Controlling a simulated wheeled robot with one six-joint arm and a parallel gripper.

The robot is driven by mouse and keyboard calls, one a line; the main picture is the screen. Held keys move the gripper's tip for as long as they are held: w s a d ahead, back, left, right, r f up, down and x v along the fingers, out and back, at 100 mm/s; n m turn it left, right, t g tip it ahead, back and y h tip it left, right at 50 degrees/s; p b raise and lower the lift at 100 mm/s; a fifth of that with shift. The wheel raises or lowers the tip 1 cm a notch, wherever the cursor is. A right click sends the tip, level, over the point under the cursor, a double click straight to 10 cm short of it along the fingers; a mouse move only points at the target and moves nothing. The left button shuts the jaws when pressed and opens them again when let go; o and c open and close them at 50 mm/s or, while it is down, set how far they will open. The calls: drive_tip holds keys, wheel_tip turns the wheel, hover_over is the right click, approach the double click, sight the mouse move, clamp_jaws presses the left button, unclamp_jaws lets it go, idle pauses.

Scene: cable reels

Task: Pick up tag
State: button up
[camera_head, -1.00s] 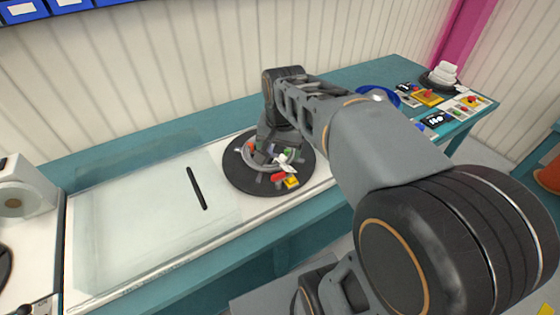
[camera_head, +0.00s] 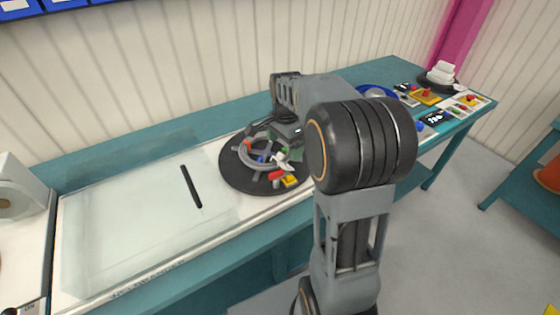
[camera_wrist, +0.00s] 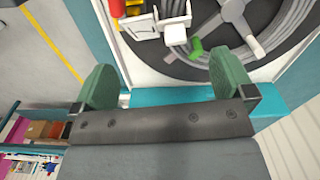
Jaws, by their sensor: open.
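A cable reel (camera_head: 238,172) with grey coiled cable and spokes lies flat on the bench and also shows at the top of the wrist view (camera_wrist: 270,35). Small white pieces (camera_head: 281,160) sit at its near right side, beside a red piece (camera_head: 275,174) and a yellow piece (camera_head: 290,181). In the wrist view a white piece (camera_wrist: 146,26) and a green piece (camera_wrist: 196,48) lie past my fingers; I cannot tell which piece is the tag. My gripper (camera_wrist: 166,82) is open, its green fingers wide apart with nothing between them. The arm partly hides the reel in the head view.
A clear panel (camera_head: 120,235) with a black slot (camera_head: 191,186) covers the bench left of the reel. A blue ring (camera_head: 376,90), small cards (camera_head: 466,104) and a white stack (camera_head: 441,72) are at the right end. Floor is free right of the bench.

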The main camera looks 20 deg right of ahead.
sight(284, 163)
drive_tip(key=shift+f, duration=2.7)
drive_tip(key=shift+c, duration=0.4)
drive_tip(key=c, duration=0.8)
drive_tip(key=shift+o, duration=0.2)
drive_tip(key=shift+r, duration=0.15)
drive_tip(key=shift+r, duration=0.5)
drive_tip(key=s+d+r, duration=0.7)
drive_tip(key=s+r, duration=0.4)
drive_tip(key=s, duration=0.1)
drive_tip(key=shift+r, duration=0.4)
